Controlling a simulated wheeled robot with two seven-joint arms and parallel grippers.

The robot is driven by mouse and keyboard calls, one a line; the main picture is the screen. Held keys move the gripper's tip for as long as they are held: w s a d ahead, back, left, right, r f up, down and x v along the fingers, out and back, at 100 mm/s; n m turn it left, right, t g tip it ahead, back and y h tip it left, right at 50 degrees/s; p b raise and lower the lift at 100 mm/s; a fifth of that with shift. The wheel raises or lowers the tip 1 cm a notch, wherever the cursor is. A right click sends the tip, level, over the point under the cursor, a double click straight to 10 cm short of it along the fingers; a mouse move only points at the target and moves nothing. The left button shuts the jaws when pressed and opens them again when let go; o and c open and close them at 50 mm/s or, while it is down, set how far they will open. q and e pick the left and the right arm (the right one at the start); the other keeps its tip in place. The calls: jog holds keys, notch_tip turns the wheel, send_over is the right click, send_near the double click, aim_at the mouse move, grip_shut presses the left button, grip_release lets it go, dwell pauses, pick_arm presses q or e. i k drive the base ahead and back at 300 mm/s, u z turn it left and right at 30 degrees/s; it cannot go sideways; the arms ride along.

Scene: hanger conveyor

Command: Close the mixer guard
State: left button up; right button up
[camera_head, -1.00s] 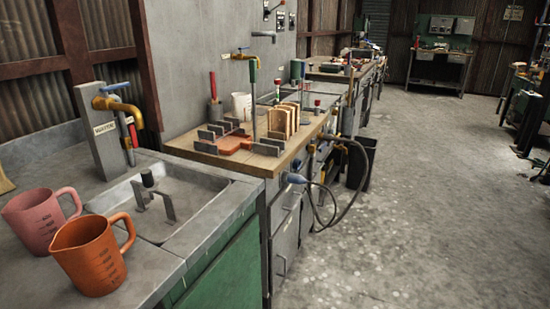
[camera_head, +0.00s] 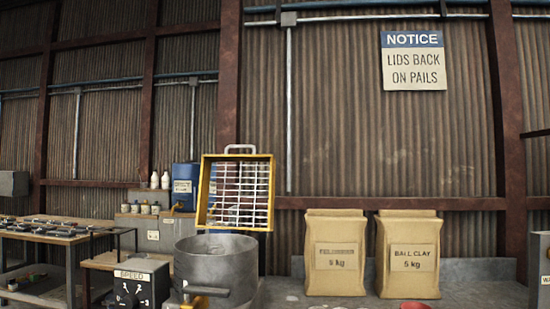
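The mixer guard (camera_head: 207,190) is a yellow frame with a white wire grid and a grey handle on its top edge. It stands raised, nearly upright, behind the rim of the grey metal mixer bowl (camera_head: 213,270). The bowl's top is uncovered. A dark horizontal handle and an orange part show on the bowl's front. A dark control box (camera_head: 139,284) marked SPEED, with a knob, stands to the left of the bowl. Neither of my grippers is in view.
Two tan sacks, one (camera_head: 336,278) partly legible and one (camera_head: 409,282) marked BALL CLAY, stand on the grey counter to the right. A red rim (camera_head: 415,305) shows at the bottom edge. A blue container (camera_head: 185,183) and bottles stand behind; a rack table (camera_head: 50,232) is at left.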

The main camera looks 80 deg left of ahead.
aim_at(204, 189)
jog(key=z, duration=1.1)
jog(key=k, duration=2.75)
jog(key=u, duration=4.1)
jog(key=i, duration=3.35)
jog(key=z, duration=4.1)
jog(key=i, duration=0.65)
